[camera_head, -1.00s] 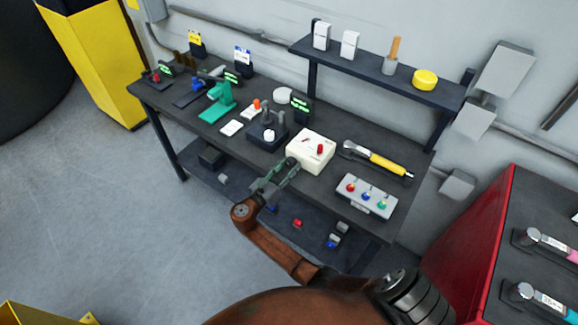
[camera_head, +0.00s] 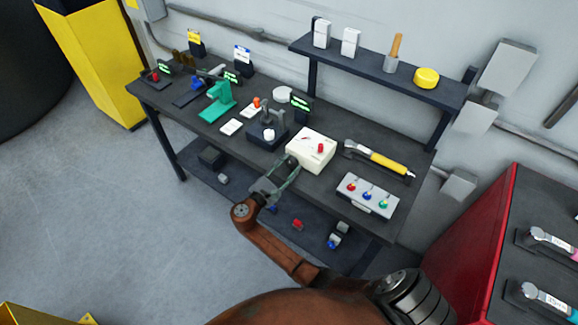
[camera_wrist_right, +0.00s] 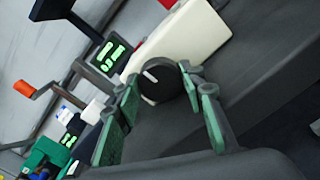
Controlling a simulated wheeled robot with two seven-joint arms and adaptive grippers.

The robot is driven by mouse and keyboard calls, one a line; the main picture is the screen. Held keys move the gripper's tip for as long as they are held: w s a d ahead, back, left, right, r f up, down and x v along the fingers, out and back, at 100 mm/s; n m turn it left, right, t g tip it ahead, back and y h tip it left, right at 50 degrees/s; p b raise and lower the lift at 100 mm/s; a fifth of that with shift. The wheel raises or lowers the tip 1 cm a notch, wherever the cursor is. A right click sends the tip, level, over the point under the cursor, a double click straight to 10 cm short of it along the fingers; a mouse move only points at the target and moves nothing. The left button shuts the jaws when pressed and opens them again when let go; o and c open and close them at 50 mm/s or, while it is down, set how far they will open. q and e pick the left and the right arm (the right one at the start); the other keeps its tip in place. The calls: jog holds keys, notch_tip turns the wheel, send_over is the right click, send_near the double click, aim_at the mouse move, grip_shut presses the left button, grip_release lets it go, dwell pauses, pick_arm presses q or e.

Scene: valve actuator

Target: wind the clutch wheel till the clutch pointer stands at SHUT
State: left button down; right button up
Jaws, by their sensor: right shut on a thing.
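The white box (camera_head: 318,147) stands at the front edge of the bench, with a small dial and a red knob on its top. The dial's pointer is too small to read. In the right wrist view a black round wheel (camera_wrist_right: 160,82) with a white mark sits on the front of the white box (camera_wrist_right: 190,35). My right gripper (camera_head: 288,162) reaches up to that front face, and its green-padded fingers (camera_wrist_right: 158,76) are shut on the wheel, one on each side. My left gripper is not in view.
A black fixture with levers (camera_head: 267,132) and a green display (camera_head: 300,104) stand left of the box. A shelf (camera_head: 375,72) hangs over the bench's back.

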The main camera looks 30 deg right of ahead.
jog(key=shift+m, duration=0.3)
jog(key=o, duration=1.2)
jog(key=shift+c, duration=0.2)
jog(key=shift+f, duration=0.1)
